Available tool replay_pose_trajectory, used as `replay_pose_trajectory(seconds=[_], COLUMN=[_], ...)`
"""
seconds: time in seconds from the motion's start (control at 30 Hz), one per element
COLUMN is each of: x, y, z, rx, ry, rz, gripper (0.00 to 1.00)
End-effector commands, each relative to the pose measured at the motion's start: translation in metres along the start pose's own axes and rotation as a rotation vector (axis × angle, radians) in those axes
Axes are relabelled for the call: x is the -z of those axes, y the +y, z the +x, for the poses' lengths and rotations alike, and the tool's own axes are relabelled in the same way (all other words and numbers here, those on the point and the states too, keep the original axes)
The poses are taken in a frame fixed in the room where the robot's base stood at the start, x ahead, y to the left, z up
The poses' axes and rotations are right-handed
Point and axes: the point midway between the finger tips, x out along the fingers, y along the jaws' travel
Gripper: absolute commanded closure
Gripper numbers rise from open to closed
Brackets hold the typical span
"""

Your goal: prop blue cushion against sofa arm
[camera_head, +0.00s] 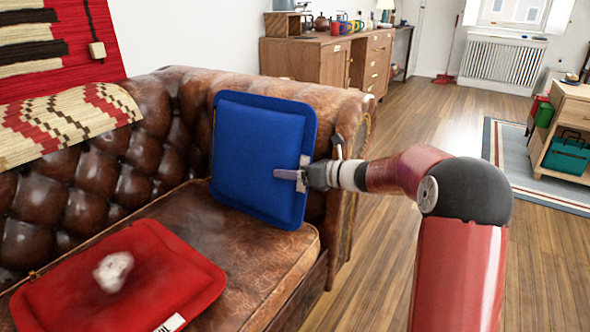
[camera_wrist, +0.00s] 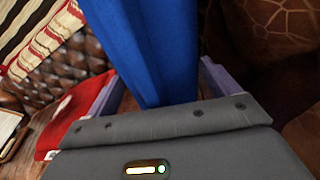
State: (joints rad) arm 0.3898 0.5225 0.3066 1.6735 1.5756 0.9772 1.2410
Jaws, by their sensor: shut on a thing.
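The blue cushion (camera_head: 256,150) stands nearly upright on the seat of the brown leather sofa (camera_head: 190,245), at its right end. It is tilted a little, and its back side is close to the sofa arm (camera_head: 345,125); I cannot tell how much of it touches. My gripper (camera_head: 300,176) is shut on the cushion's right edge. In the wrist view the blue cushion (camera_wrist: 150,45) fills the space between my gripper's two fingers (camera_wrist: 160,85). The cushion's lower edge meets the seat.
A red cushion (camera_head: 170,270) with a whitish patch lies flat on the sofa seat at left. A patterned throw (camera_head: 70,120) hangs over the backrest. A wooden cabinet (camera_head: 305,63) stands behind the sofa. The wooden floor (camera_head: 430,110) to the right is open.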

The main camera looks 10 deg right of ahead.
Motion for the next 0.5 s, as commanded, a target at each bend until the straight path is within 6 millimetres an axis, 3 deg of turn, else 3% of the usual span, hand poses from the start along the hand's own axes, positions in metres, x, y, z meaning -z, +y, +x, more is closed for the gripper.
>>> replay_pose_trajectory(seconds=[0.5], x=[-0.0012], y=[-0.0056], z=[0.0000], rx=[-0.001], ry=[-0.002], rz=[0.000], gripper=[0.57])
